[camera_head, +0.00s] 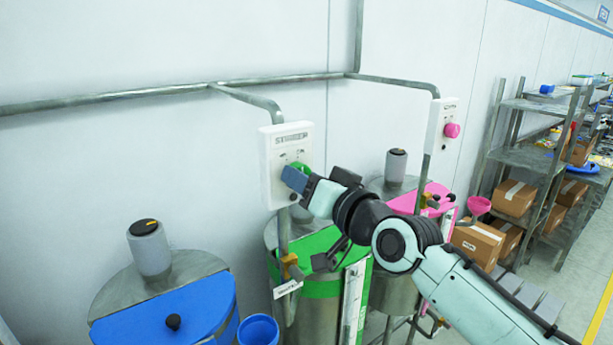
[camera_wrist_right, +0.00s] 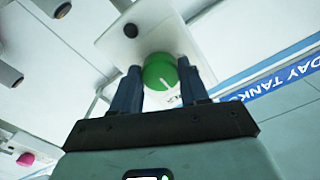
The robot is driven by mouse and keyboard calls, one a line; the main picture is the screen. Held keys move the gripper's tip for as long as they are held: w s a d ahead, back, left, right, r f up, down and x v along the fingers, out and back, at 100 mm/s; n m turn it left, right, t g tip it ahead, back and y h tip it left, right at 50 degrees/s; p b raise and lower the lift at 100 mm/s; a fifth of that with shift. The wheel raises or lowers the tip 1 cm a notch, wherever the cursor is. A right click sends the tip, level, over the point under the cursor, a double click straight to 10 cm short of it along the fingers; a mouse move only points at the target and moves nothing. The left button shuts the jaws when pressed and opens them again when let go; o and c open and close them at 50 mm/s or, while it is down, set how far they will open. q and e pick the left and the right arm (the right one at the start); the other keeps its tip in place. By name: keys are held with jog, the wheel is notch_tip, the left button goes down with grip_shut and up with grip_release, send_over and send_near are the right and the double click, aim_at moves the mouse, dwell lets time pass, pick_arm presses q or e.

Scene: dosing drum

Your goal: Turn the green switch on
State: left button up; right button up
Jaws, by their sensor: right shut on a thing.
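The green switch (camera_head: 302,166) is a round knob on a white wall-mounted control box (camera_head: 272,180). In the head view it is mostly hidden behind my right gripper (camera_head: 295,178). My left gripper is not in view.
A second box (camera_head: 436,125) with a pink knob (camera_head: 452,130) is on the wall to the right. Below stand drums with blue (camera_head: 185,312), green (camera_head: 318,250) and pink (camera_head: 425,200) lids. Metal shelves (camera_head: 525,155) with cartons are at the right.

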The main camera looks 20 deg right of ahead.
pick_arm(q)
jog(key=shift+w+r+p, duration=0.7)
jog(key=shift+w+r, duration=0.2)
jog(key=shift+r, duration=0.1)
pick_arm(e)
jog(key=m, duration=0.6)
jog(key=shift+r, duration=0.1)
jog(key=o, duration=1.1)
jog(key=shift+c, duration=0.2)
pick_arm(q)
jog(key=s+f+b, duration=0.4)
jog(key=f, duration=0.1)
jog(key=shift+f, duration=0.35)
pick_arm(e)
jog(key=v, duration=1.3)
jog(key=shift+s, duration=0.25)
